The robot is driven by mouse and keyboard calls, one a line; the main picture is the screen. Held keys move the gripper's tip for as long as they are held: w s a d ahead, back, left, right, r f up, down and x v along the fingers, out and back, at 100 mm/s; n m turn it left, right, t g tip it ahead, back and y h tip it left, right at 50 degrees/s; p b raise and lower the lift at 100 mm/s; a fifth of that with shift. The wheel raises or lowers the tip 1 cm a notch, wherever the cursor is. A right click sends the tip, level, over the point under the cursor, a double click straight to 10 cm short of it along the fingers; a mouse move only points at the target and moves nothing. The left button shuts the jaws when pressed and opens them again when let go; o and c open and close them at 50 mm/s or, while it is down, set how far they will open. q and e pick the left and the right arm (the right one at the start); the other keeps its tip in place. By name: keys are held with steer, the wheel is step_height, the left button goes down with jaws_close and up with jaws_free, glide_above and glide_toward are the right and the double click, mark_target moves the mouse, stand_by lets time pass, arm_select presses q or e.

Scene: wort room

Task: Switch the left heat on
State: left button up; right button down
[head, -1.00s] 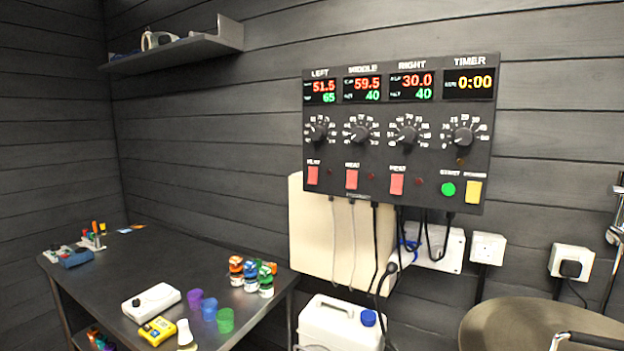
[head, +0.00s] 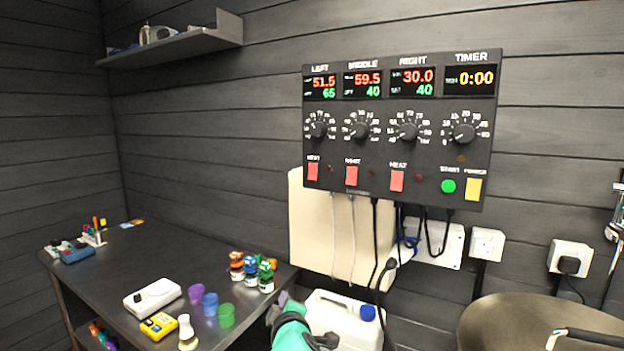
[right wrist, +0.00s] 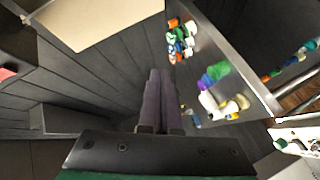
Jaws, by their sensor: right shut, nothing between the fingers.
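The control panel (head: 400,185) hangs on the wall, with LEFT, MIDDLE, RIGHT and TIMER sections. The left heat switch (head: 312,172) is a red rocker at the panel's lower left, below the left dial (head: 319,130). The left display (head: 320,87) reads 51.5 over 65. The small lamp (head: 330,169) beside the switch looks dark. My right gripper (head: 283,299) is low in the head view, below the panel and apart from it. In the right wrist view its fingers (right wrist: 160,78) are together and empty. My left gripper is not in view.
A white canister (head: 340,322) stands below the panel. Cables hang under the panel before a cream board (head: 310,225). A round metal lid (head: 540,318) is at lower right.

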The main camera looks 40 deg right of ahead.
steer(key=w+d+r+n+t+h, duration=0.1)
steer(key=d+r+n+t+h, duration=0.1)
steer(key=r, duration=1.1)
steer(key=w+d+r+n+t+h, duration=0.2)
steer(key=r+h, duration=0.3)
steer(key=r, duration=0.8)
steer(key=shift+d+n+t, duration=0.2)
steer(key=shift+n+t, duration=0.1)
steer(key=shift+t, duration=0.3)
steer(key=shift+f, duration=0.1)
steer(key=b, duration=0.2)
glide_toward(308, 171)
step_height(308, 171, up, 2)
steer(key=w, duration=0.3)
steer(key=shift+w+d+r, duration=0.1)
steer(key=shift+d, duration=0.5)
steer(key=shift+w+d+r, duration=0.1)
steer(key=shift+d, duration=0.45)
steer(key=shift+d, duration=0.1)
steer(key=shift+w+d, duration=0.1)
steer(key=shift+d, duration=0.2)
